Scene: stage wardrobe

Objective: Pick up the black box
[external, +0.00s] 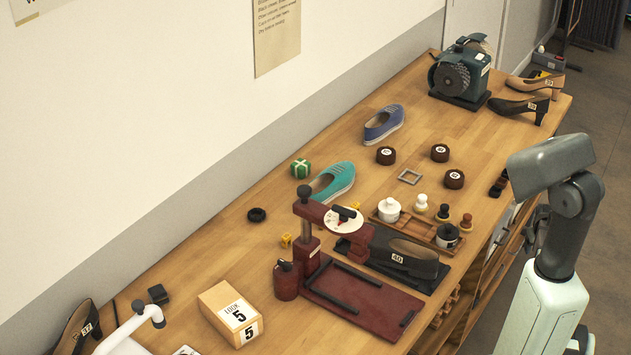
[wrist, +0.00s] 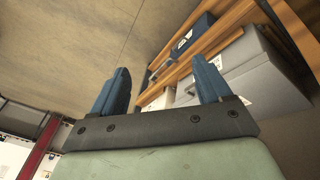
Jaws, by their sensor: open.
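My gripper (wrist: 161,86) is open and empty in the wrist view, its two blue fingers wide apart. In the external view my gripper is mostly hidden behind my arm, off the bench's right edge. A dark box with a white label (wrist: 193,36) sits on a wooden shelf beyond the fingers in the wrist view. In the external view a small black block (external: 158,294) stands at the lower left beside a white curved fixture. I cannot tell which of these is the black box. Both are apart from my gripper.
A large grey box (wrist: 245,75) sits on the shelf in the wrist view. The bench's right edge is close to my arm.

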